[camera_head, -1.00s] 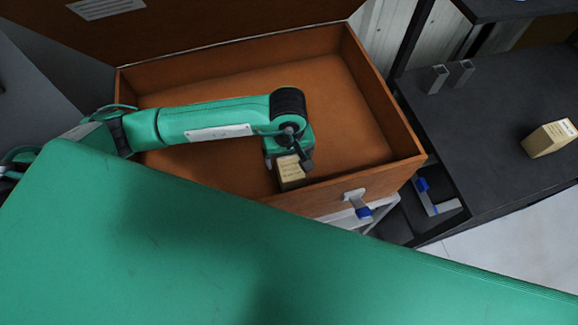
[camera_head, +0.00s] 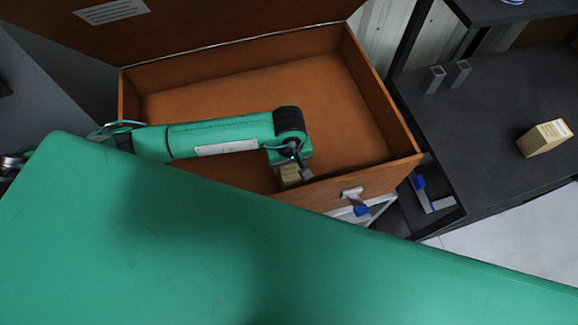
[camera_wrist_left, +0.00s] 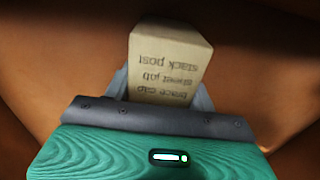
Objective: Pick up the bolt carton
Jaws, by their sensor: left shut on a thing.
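A small tan carton (camera_head: 290,177) is at the front of the open wooden drawer, close to its front wall. In the left wrist view the carton (camera_wrist_left: 165,65) shows printed text, upside down, that seems to read "brace clip" and "stack post"; I read no "bolt" on it. My left gripper (camera_head: 294,173) reaches down over the drawer and is shut on this carton, with grey fingers on both sides. Whether the carton touches the drawer floor I cannot tell. Another tan carton (camera_head: 544,138) stands on the dark table at the right. My right gripper is not in view.
The drawer (camera_head: 362,176) has raised walls around the carton, and its floor behind is bare. Two small grey square tubes (camera_head: 447,76) stand on the dark table (camera_head: 475,130).

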